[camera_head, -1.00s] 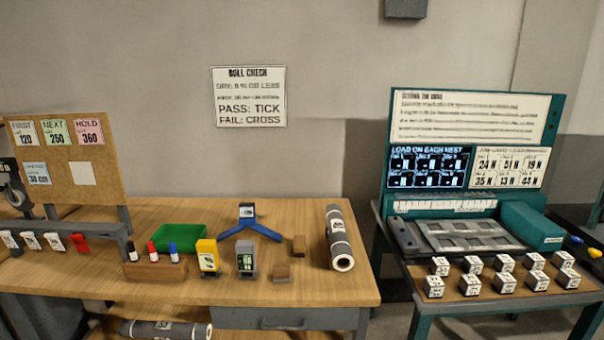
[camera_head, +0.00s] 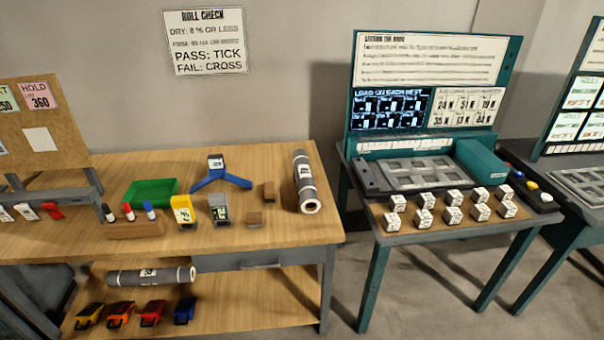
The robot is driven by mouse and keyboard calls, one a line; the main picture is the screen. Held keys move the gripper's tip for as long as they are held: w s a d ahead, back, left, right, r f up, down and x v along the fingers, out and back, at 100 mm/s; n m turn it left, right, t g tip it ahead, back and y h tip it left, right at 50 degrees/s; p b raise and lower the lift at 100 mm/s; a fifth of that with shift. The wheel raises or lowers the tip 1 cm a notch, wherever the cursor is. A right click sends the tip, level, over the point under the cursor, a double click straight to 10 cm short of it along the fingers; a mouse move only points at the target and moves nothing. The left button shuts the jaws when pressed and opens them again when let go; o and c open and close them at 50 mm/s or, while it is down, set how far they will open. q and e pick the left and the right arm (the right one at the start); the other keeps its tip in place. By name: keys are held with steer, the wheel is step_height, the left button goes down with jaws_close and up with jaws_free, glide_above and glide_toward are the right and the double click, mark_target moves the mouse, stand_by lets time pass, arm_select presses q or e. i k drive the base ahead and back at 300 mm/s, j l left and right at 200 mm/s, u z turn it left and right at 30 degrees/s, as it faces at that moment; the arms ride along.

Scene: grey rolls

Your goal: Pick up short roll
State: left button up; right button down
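Two grey rolls are in the head view. One roll (camera_head: 305,185) lies on the wooden table top near its right end, pointing away from me, with a white label and a pale open end towards me. The other roll (camera_head: 165,276) lies crosswise on the lower shelf under the table, with a white label near its middle. I cannot tell for sure from this view which is the shorter. Neither of my grippers shows in the frame.
The wooden table (camera_head: 120,244) also holds a green tray (camera_head: 151,192), a blue stand (camera_head: 220,180), a yellow device (camera_head: 182,210) and small blocks. Several coloured bins (camera_head: 118,315) stand on the lower shelf (camera_head: 245,299). A teal bench (camera_head: 378,238) with white cubes stands to the right, across a floor gap.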

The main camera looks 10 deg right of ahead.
mark_target(308, 195)
steer(key=u, duration=2.8)
steer(key=z, duration=3.05)
steer(key=i+u, duration=0.35)
steer(key=i, duration=0.45)
steer(key=i+l+u, duration=0.1)
steer(key=i+u, duration=0.25)
steer(key=i, duration=0.45)
